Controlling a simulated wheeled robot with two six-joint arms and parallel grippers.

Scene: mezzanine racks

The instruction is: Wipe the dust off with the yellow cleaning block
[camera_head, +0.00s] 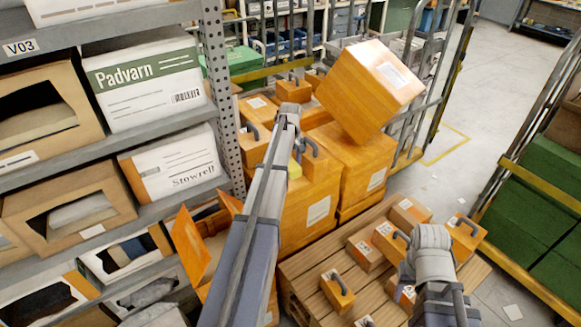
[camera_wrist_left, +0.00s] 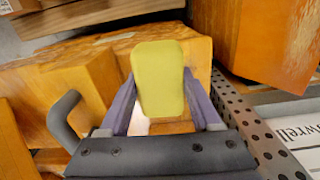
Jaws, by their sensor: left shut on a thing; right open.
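The yellow cleaning block (camera_wrist_left: 158,78) is held upright between the two purple fingers of my left gripper (camera_wrist_left: 160,105), which is shut on it. In the head view, my left arm reaches toward the stack of orange boxes and mostly hides this gripper; a small part of the block (camera_head: 295,168) shows beside the arm. In the wrist view, the block is in front of an orange box surface (camera_wrist_left: 120,45); I cannot tell if it touches.
A grey rack (camera_head: 222,90) with cartons stands at the left. A large tilted orange box (camera_head: 367,90) sits on the stack. Small handled boxes (camera_head: 337,290) lie on the wooden pallet (camera_head: 310,268). A cart with green crates (camera_head: 530,215) stands right; floor (camera_head: 460,170) between is mostly clear.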

